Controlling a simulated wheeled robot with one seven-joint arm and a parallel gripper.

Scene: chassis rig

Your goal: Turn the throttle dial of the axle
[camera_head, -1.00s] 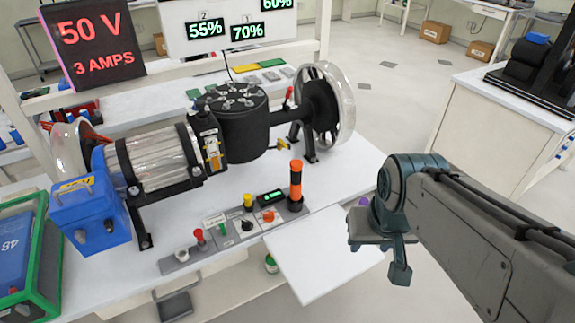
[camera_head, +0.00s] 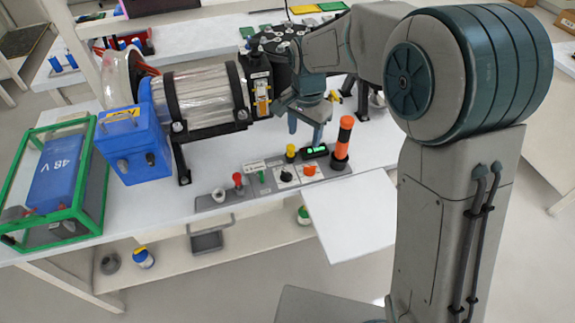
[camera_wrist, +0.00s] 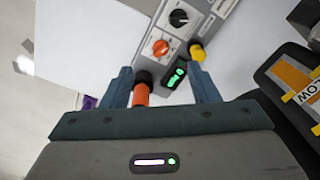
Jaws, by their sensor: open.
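The control panel (camera_head: 268,182) lies along the front of the white bench. It carries a black dial (camera_head: 287,176) and an orange dial (camera_head: 309,170) side by side; I cannot read which is the throttle dial. In the wrist view the orange dial (camera_wrist: 160,47) and the black dial (camera_wrist: 179,18) show beyond the fingertips. My gripper (camera_head: 306,128) is open and empty, pointing down above and behind the panel. In the wrist view my gripper (camera_wrist: 163,78) spans the orange post (camera_wrist: 140,93) and green display (camera_wrist: 175,77). It appears to touch neither dial.
A yellow knob (camera_head: 291,152), a red lever (camera_head: 238,180) and an orange-and-black post (camera_head: 342,138) stand close by on the panel. The clear motor housing (camera_head: 205,95) and blue box (camera_head: 133,145) are to the left. A bare white board (camera_head: 350,210) juts out in front.

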